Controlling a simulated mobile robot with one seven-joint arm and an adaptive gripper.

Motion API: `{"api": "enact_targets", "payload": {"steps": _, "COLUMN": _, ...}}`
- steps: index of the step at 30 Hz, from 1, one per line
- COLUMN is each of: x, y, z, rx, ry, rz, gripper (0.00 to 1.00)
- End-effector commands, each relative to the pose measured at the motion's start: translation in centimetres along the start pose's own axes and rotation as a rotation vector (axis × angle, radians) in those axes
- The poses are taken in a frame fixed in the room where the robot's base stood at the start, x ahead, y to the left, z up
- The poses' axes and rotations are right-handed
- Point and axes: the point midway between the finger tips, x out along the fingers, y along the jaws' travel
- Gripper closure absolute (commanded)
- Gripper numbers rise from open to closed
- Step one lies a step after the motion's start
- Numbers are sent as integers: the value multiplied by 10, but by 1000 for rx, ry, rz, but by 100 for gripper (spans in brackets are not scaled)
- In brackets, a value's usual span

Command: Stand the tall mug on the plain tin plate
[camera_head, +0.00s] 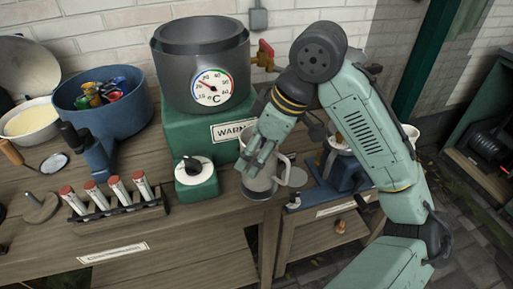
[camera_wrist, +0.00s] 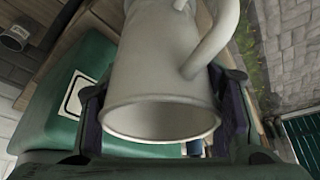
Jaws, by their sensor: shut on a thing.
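The tall mug (camera_head: 262,182) is pale grey with a handle on its right side, near the front right of the workbench. My gripper (camera_head: 261,157) comes from above and is shut on it near the rim. In the wrist view the mug (camera_wrist: 160,75) shows its open rim towards the camera, with my gripper's dark fingers (camera_wrist: 163,118) on both sides. The mug looks about upright in the head view. I cannot tell whether the mug's base touches anything.
A green warmer (camera_head: 187,135) carrying a dark pot with a dial stands behind left. A green box with a knob (camera_head: 196,180) is left of the mug. A rack of red-capped tubes (camera_head: 114,200) stands further left. A blue device (camera_head: 343,175) stands to the right, partly behind my arm.

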Motion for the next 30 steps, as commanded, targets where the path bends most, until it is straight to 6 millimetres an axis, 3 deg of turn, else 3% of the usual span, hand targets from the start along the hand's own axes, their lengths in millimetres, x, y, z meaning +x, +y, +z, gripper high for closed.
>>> {"api": "enact_targets", "payload": {"steps": 30, "x": 13, "y": 0, "z": 6, "rx": 0, "ry": 0, "rz": 0, "gripper": 78}}
